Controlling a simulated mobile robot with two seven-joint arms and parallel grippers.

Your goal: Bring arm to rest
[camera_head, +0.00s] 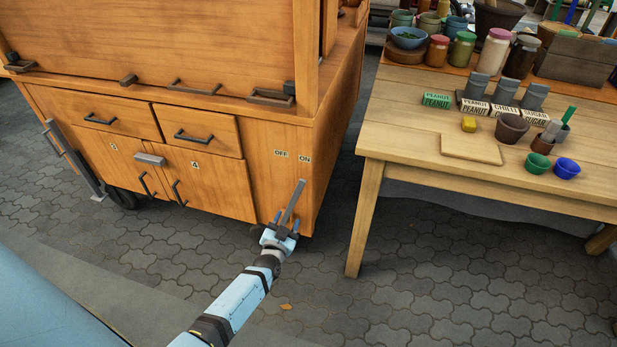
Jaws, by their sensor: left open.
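My left arm reaches in from the bottom, and its gripper (286,221) is at the lower right corner of the wooden cart (230,205). A grey lever (293,201) slants up from between the fingers in this view, below the OFF and ON labels on the cart front. The lever's lower end is hidden by the gripper, and I cannot tell whether the fingers touch it. My right gripper is not in view.
The cart front has drawers and doors with dark handles. A wooden table (400,150) stands to the right, with jars, labelled boxes, a cutting board (471,148) and small bowls (566,168). Grey paving (420,285) is open between the cart, my arm and the table.

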